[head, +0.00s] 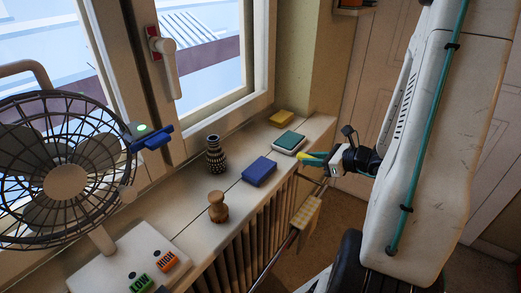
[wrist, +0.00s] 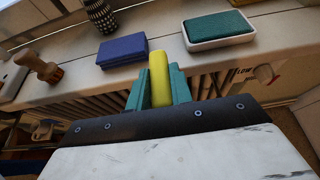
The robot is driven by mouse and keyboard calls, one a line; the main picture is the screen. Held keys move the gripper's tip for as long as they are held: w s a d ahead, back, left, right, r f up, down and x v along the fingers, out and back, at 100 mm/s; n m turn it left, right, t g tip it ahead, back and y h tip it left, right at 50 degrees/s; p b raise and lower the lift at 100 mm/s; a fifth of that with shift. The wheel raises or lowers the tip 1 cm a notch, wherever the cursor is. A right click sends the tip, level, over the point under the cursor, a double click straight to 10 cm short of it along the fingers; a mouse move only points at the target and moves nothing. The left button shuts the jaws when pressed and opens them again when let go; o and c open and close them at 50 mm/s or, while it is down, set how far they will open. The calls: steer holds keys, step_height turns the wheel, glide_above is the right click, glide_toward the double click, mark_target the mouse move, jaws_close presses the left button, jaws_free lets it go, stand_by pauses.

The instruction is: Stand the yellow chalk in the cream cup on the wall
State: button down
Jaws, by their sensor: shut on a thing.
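The yellow chalk (wrist: 159,80) is upright in the wrist view, between the teal fingers of my gripper (wrist: 158,88), which is shut on it. Its lower end is hidden by the gripper. In the head view, the yellow chalk (head: 304,154) and my gripper (head: 318,160) are at the sill's front edge, near the teal pad. I cannot make out a cream cup on the wall in either view.
A fan (head: 65,180) stands left. A radiator (head: 235,262) is below.

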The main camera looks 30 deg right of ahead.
glide_above(273, 157)
steer(key=shift+f, duration=2.55)
steer(key=c, duration=1.5)
jaws_free()
steer(key=shift+f, duration=0.1)
steer(key=shift+c, duration=0.2)
